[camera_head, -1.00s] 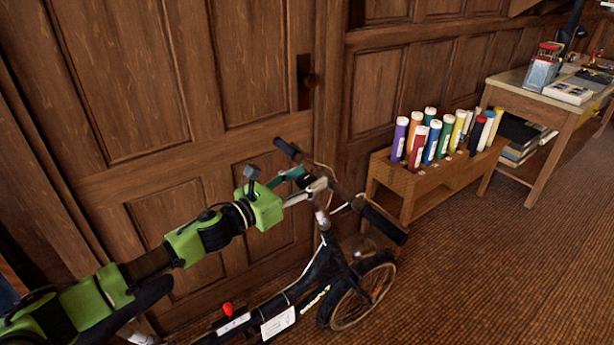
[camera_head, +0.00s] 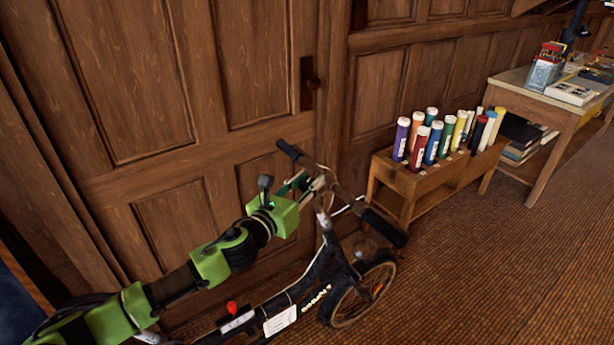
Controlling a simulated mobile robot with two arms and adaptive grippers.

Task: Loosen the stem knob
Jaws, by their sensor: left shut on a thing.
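A dark folding bike or scooter (camera_head: 338,258) stands in front of the wooden door, its handlebar running from a far grip (camera_head: 289,150) to a near grip (camera_head: 386,227). My left arm comes in from the left, and its gripper (camera_head: 319,186) is at the top of the stem (camera_head: 325,220), between the two grips. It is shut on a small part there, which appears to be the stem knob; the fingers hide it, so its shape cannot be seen. My right gripper is not in view.
A wooden rack (camera_head: 402,196) of several coloured tubes stands right of the bike, against the panelled wall. A desk (camera_head: 520,92) with books is farther right. The panelled door (camera_head: 160,130) is close behind the bike. The brown floor (camera_head: 480,270) at right is clear.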

